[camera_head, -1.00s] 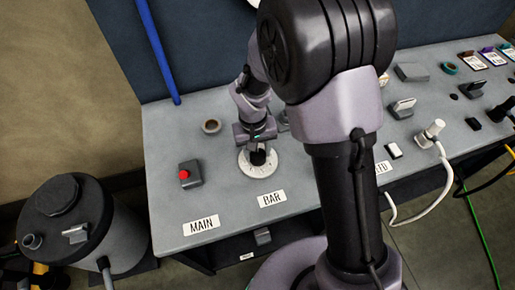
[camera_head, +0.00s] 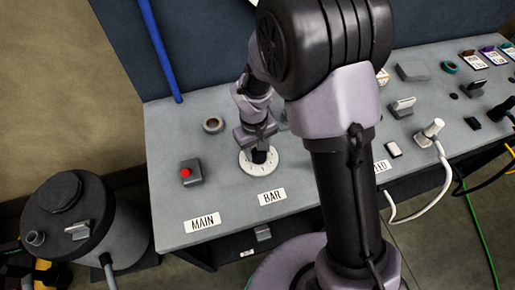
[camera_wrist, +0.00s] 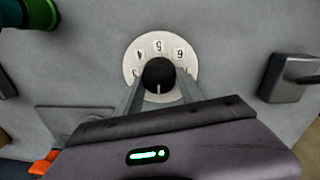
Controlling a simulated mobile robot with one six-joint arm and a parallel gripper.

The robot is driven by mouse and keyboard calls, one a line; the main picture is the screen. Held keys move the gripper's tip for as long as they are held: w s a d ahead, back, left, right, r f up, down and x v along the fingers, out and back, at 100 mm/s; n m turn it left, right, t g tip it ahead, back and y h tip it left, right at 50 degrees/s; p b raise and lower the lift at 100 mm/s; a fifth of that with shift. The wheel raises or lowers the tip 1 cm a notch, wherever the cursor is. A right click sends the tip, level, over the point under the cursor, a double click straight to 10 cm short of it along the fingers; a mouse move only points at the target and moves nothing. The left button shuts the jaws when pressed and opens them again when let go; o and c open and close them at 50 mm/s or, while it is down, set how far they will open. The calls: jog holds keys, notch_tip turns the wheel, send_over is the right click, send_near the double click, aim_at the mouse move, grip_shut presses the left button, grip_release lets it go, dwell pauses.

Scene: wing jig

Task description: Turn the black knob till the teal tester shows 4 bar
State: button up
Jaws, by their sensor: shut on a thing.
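The black knob (camera_wrist: 158,72) sits in the middle of a white numbered dial (camera_wrist: 134,62) in the wrist view. The digits 4, 5 and 6 show along the dial's upper part in that view, and a pale line on the knob points down toward my gripper. My gripper (camera_wrist: 158,86) is shut on the knob, one finger on each side. In the head view my gripper (camera_head: 258,150) points down onto the dial (camera_head: 247,167), behind the BAR label (camera_head: 271,197).
A red button on a grey box (camera_head: 190,173) stands left of the dial, behind the MAIN label (camera_head: 202,222). A brown ring (camera_head: 213,125) lies farther back. A white plug with cable (camera_head: 432,130) is at right. My arm hides the bench's middle.

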aim_at(255, 153)
jog(key=o, duration=1.4)
jog(key=shift+c, duration=0.2)
notch_tip(255, 153, up, 18)
jog(key=a+p, duration=0.1)
jog(key=p, duration=0.4)
jog(key=shift+s+f, duration=0.2)
jog(key=shift+f, duration=0.05)
jog(key=s+d+r+m+t+y+b, duration=0.1)
jog(key=s+d+m+t+b, duration=0.1)
jog(key=s+d+m+b, duration=0.3)
jog(key=s+d+r+m+t+y+b, duration=0.1)
jog(key=s+d+m+t+b, duration=0.2)
jog(key=s+b, duration=0.4)
jog(key=s+d+m, duration=0.1)
jog(key=s+d, duration=0.1)
jog(key=s, duration=0.3)
jog(key=shift+r+m+t+y, duration=0.15)
jog(key=shift+m+t+y, duration=0.15)
jog(key=shift+m, duration=0.1)
